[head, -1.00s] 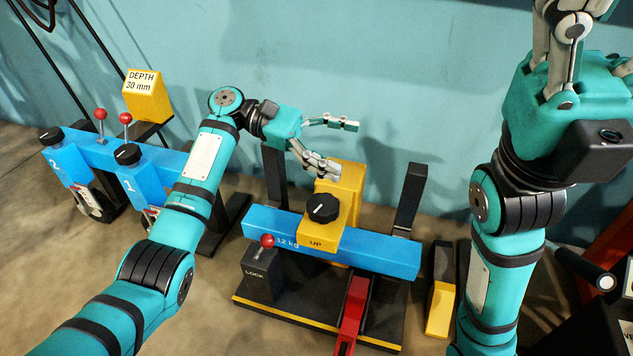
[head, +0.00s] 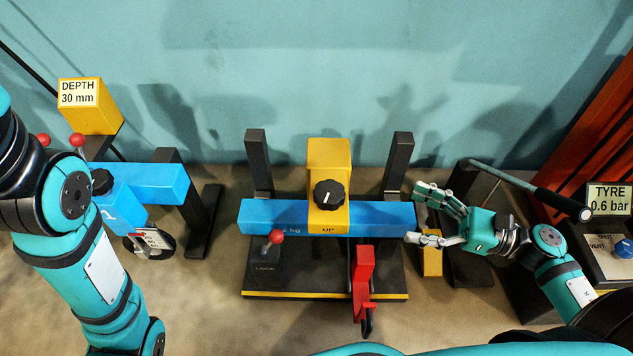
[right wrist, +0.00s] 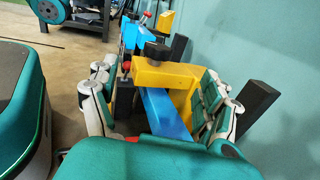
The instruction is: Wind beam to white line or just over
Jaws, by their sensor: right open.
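The blue beam (head: 388,215) lies level across a black stand in the head view. A yellow block (head: 328,158) straddles its middle and carries a black knob (head: 329,194) with a white pointer mark and the word UP below. I cannot make out a white line for the beam. My right gripper (head: 418,213) is open at the beam's right end. In the right wrist view, its spread fingers (right wrist: 155,98) stand either side of the beam (right wrist: 163,113) and the yellow block; contact cannot be told. My left arm shows at the left edge, but its gripper is out of frame.
A red-knobbed LOCK lever (head: 275,238) stands front left of the beam, with a red lever (head: 362,280) at front right. Black posts (head: 258,160) rise behind. A DEPTH 30 mm box (head: 90,105) is at left, a TYRE 0.6 bar sign (head: 608,198) at right.

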